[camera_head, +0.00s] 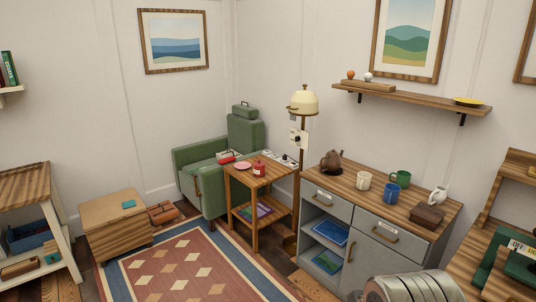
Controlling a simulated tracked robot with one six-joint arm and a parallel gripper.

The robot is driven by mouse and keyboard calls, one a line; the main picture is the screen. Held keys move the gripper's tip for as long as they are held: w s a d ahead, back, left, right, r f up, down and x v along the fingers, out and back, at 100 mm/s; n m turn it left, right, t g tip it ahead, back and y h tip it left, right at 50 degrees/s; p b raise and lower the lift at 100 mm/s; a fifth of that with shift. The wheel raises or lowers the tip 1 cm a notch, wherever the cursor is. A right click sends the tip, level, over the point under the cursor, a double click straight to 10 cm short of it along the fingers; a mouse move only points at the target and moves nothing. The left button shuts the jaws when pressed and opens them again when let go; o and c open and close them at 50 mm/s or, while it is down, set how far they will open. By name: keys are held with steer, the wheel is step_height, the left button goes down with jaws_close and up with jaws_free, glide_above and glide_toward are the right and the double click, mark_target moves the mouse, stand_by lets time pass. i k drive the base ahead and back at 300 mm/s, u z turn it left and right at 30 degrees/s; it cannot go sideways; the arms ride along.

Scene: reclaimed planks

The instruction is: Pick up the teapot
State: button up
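The brown teapot (332,161) stands upright on the wooden top of a grey cabinet (345,186), near its back left end. Nothing hides it. My gripper's fingers are not in view. A grey ribbed metal shape at the bottom edge, right of centre, may be part of my own arm, but I cannot tell.
On the cabinet top stand a cream mug (363,181), a blue mug (392,193), a green mug (400,178), a white pitcher (438,196) and a brown box (428,215). A floor lamp (303,103) and side table (258,178) are left. The rug (190,272) is clear.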

mark_target(333, 162)
steer(key=i, duration=3.3)
steer(key=z, duration=0.2)
